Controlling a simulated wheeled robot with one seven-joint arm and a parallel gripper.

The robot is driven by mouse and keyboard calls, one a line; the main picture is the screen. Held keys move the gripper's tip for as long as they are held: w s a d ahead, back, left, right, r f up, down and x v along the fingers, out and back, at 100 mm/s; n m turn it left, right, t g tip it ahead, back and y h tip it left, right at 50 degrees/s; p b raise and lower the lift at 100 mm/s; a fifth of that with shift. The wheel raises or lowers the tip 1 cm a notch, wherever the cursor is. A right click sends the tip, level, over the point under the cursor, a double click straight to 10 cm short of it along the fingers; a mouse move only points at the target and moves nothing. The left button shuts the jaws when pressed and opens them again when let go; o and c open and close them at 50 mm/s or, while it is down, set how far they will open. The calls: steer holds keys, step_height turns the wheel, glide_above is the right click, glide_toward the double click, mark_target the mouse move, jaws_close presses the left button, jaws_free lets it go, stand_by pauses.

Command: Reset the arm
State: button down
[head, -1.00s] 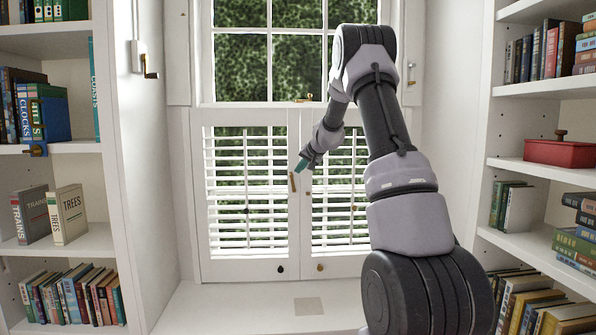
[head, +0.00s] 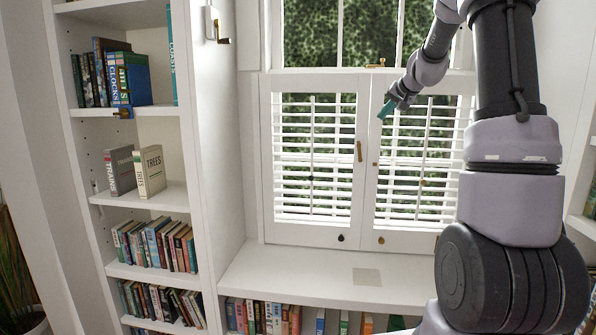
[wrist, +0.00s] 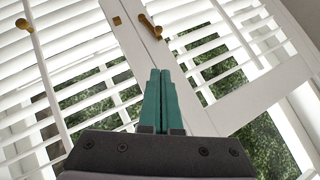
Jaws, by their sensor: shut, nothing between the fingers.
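My gripper (head: 386,109) is raised in front of the shuttered window, with teal fingers pointing left and down in the head view. In the wrist view my gripper (wrist: 160,76) shows its two teal fingers pressed together with nothing between them. My arm reaches up at the right of the head view and bends back down to the gripper. The white shutters (head: 318,218) stand behind the gripper, closed, with a brass latch (head: 359,151) at their middle. The latch also shows just beyond the fingertips in the wrist view (wrist: 150,26); I cannot tell the gap.
A tall white bookcase (head: 203,170) with books stands at the left. A window seat (head: 300,270) with a flat beige square (head: 367,277) on it lies below the shutters, with books beneath. A plant (head: 12,270) is at the lower left. The seat top is otherwise clear.

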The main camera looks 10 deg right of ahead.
steer(key=s+a+r+n+g+y, duration=0.1)
steer(key=s+a+r, duration=0.2)
steer(key=s+a, duration=0.5)
steer(key=s+a+r+g, duration=0.1)
steer(key=s+a+r, duration=0.3)
steer(key=s, duration=0.7)
steer(key=s+a+f, duration=0.2)
steer(key=s+f, duration=0.1)
steer(key=s, duration=0.8)
steer(key=s+a+f+g+h, duration=0.1)
steer(key=s+f, duration=0.3)
steer(key=s, duration=0.7)
steer(key=shift+a+n, duration=0.3)
steer(key=shift+a, duration=0.3)
steer(key=shift+f, duration=0.1)
